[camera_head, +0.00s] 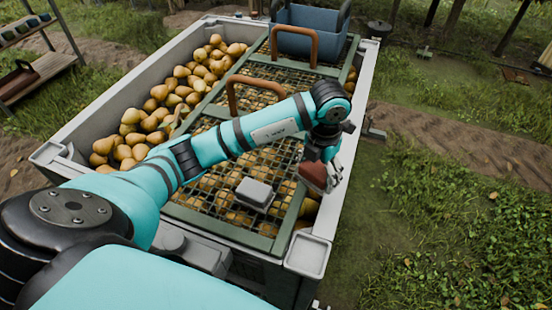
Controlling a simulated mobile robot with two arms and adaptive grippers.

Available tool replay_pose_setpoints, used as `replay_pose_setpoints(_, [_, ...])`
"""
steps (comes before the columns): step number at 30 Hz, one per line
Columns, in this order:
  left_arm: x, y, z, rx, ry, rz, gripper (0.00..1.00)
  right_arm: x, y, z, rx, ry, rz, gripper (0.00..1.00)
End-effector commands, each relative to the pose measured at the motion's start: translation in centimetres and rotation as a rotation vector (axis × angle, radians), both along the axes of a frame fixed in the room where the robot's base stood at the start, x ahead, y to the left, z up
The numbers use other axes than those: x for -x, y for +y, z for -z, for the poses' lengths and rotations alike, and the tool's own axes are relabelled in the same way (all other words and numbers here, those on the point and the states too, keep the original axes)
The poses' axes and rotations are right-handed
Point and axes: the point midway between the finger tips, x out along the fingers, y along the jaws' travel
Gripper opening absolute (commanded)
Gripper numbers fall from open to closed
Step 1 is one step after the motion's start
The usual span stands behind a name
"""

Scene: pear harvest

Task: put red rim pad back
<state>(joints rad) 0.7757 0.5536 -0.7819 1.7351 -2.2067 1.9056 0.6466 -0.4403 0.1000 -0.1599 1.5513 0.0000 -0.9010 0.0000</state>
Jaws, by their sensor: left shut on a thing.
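My left arm reaches across the crate from the lower left. My left gripper (327,164) points down over the crate's right side, near its front right corner. It is shut on the red rim pad (314,175), a dark red block at its fingertips. The pad is close to the right rim of the large grey crate (347,158); I cannot tell whether it touches the rim. My right gripper is not in view.
Green-framed mesh lids (283,243) with brown handles (230,97) cover part of the pears. A grey block (255,193) lies on the near mesh. A blue bin (308,30) stands at the far end. Uncovered pears (160,123) fill the left side. Grass lies right of the crate.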

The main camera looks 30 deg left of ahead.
Motion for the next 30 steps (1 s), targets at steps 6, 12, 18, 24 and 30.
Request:
replay_pose_setpoints(6, [-1.1, 6.0, 0.6, -0.003, 0.001, -0.006, 0.5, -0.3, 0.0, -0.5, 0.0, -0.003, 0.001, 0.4])
replay_pose_setpoints(12, [-2.2, 10.9, 1.1, -0.002, 0.001, -0.003, 0.5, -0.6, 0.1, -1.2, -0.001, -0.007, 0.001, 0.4])
replay_pose_setpoints(18, [-2.8, 13.6, 1.3, -0.001, 0.0, 0.001, 0.5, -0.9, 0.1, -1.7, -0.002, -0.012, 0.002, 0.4])
replay_pose_setpoints(24, [-2.8, 13.9, 2.5, 0.001, 0.002, 0.003, 0.5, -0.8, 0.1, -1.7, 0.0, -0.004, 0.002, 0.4])
replay_pose_setpoints(30, [-2.8, 13.9, 4.8, 0.001, 0.0, 0.003, 0.5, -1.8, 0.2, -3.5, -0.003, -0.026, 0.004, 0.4])
